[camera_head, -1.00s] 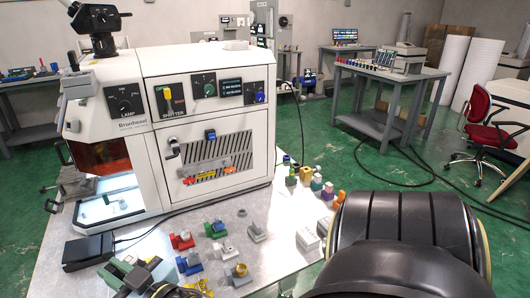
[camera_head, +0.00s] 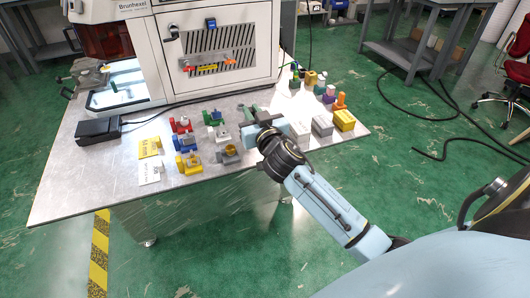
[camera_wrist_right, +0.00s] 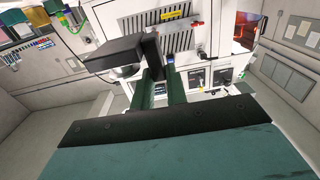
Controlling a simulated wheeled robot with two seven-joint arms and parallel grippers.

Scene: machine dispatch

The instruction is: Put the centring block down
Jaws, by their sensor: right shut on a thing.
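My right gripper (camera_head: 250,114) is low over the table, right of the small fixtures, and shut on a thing. In the right wrist view a dark grey block (camera_wrist_right: 112,55) with an upright part shows at the green fingers (camera_wrist_right: 162,88); I take it to be the centring block. In the head view the gripper mostly hides it, and I cannot tell whether it touches the table. Left of the gripper stand a grey fixture (camera_head: 222,135) and a dark grey one with a brass ring (camera_head: 229,153). My left gripper is not in view.
The metal table (camera_head: 105,185) has free room at front left. Red (camera_head: 181,125), blue (camera_head: 187,143) and yellow (camera_head: 190,163) fixtures stand left of the gripper. The white machine (camera_head: 155,50) is behind.

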